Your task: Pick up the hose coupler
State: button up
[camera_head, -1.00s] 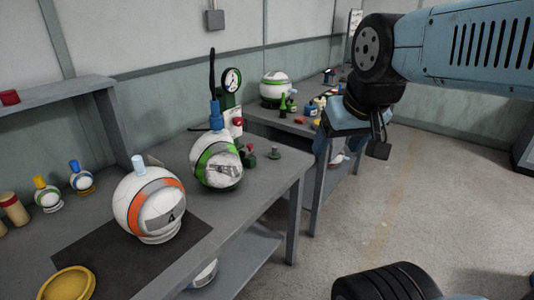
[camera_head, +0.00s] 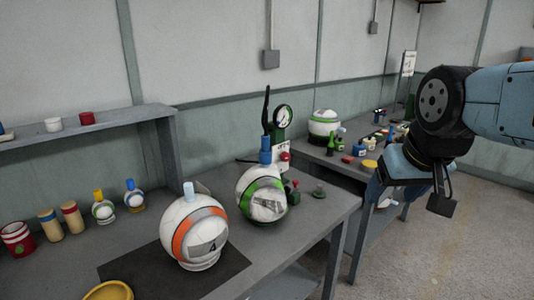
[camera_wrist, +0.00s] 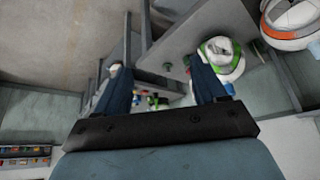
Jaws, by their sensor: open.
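A blue fitting (camera_head: 265,150) with a black hose rising from it sits on top of the white and green ball (camera_head: 262,194). It looks like the hose coupler. My gripper (camera_wrist: 163,85) is open, its two blue fingers spread wide with nothing held between them. In the head view my gripper is to the right of the ball, beyond the bench's right end and well apart from the coupler. The wrist view shows the green and white ball (camera_wrist: 222,58) behind the right finger; I cannot make out the coupler there.
A pressure gauge (camera_head: 283,116) stands close behind the coupler. A white and orange ball (camera_head: 194,232) with a pale blue cap stands to the left on a dark mat (camera_head: 120,270). Small green and red parts lie right of the green ball. A second bench (camera_head: 345,160) stands behind.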

aim_at(265, 154)
jog(key=z, duration=1.3)
jog(key=i, duration=0.1)
jog(key=u, duration=3.15)
jog(key=k, duration=0.65)
jog(key=z, duration=0.95)
jog(key=i, duration=1)
jog(key=z, duration=0.1)
